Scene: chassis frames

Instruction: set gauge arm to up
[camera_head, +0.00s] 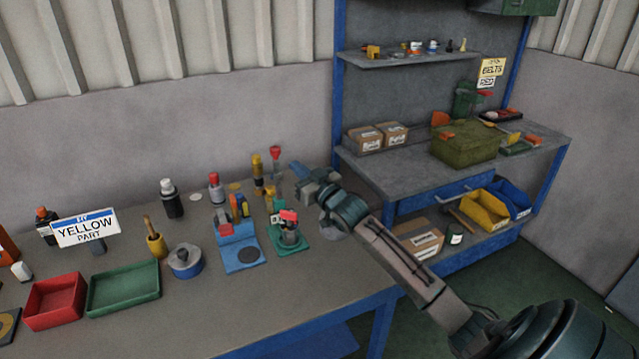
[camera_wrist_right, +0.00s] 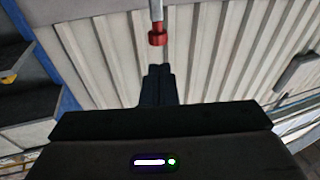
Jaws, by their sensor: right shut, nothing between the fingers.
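A slim grey rod with a red knob (camera_head: 275,151) stands upright near the back right of the workbench and looks like the gauge arm. In the right wrist view the red knob (camera_wrist_right: 157,38) is on its rod, just beyond my fingertips, with a gap between. The green-based device (camera_head: 290,238) with a red top stands in front of it; I cannot tell whether the rod belongs to it. My right gripper (camera_head: 295,167) is shut and empty, just right of the rod. My right gripper also shows in the wrist view (camera_wrist_right: 157,70). My left gripper is out of view.
A blue-framed shelf unit (camera_head: 410,170) stands to the right.

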